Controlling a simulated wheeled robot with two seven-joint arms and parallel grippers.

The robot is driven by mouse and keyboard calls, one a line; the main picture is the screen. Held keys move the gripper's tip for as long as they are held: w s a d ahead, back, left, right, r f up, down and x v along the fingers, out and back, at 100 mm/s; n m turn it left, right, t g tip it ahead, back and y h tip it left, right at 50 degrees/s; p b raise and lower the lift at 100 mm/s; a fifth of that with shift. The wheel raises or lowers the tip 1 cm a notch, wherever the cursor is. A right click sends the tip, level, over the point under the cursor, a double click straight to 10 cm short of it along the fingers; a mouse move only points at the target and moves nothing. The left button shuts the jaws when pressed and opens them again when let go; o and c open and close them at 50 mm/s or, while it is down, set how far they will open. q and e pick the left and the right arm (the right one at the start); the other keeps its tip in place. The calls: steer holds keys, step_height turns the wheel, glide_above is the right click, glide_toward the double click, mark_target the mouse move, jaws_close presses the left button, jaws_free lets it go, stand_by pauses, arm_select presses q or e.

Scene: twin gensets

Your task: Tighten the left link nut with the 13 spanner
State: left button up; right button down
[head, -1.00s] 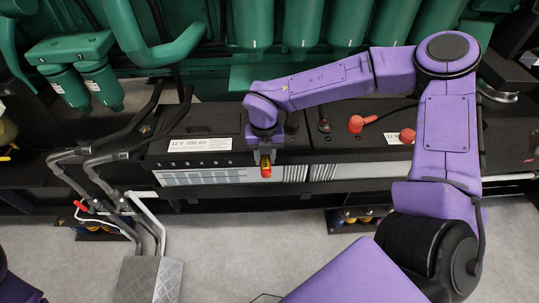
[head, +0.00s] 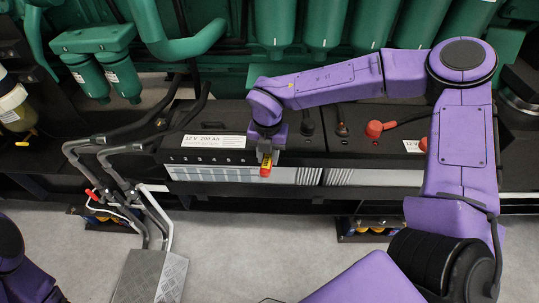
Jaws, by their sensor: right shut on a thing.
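My right gripper (head: 267,154) points down over the front edge of the left battery (head: 227,157), in front of its top. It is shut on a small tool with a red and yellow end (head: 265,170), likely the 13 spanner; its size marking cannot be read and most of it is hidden. A dark terminal post (head: 307,126) stands just right of the gripper, and another dark post with a brass-coloured top (head: 342,129) stands further right. The left link nut cannot be made out. My left gripper is not in view; only part of my left arm shows at the lower left.
Red terminal caps (head: 374,129) with a black cable sit to the right. Green engine parts (head: 180,45) rise behind the batteries. Bent grey pipes (head: 112,160) and a metal step plate (head: 150,277) stand at the left. The grey floor in front is mostly clear.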

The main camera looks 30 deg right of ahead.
steer(key=shift+w+a+f+m+b, duration=0.2)
steer(key=shift+w+a+m+b, duration=0.3)
steer(key=shift+m+b, duration=0.1)
steer(key=shift+w+a+r+m, duration=0.2)
steer(key=shift+w+a+m, duration=0.05)
steer(key=shift+a+m, duration=0.05)
steer(key=shift+w+a+f+m+b, duration=0.15)
steer(key=shift+w+a+m+b, duration=0.4)
steer(key=shift+w+m+b, duration=0.25)
steer(key=shift+w+a, duration=0.1)
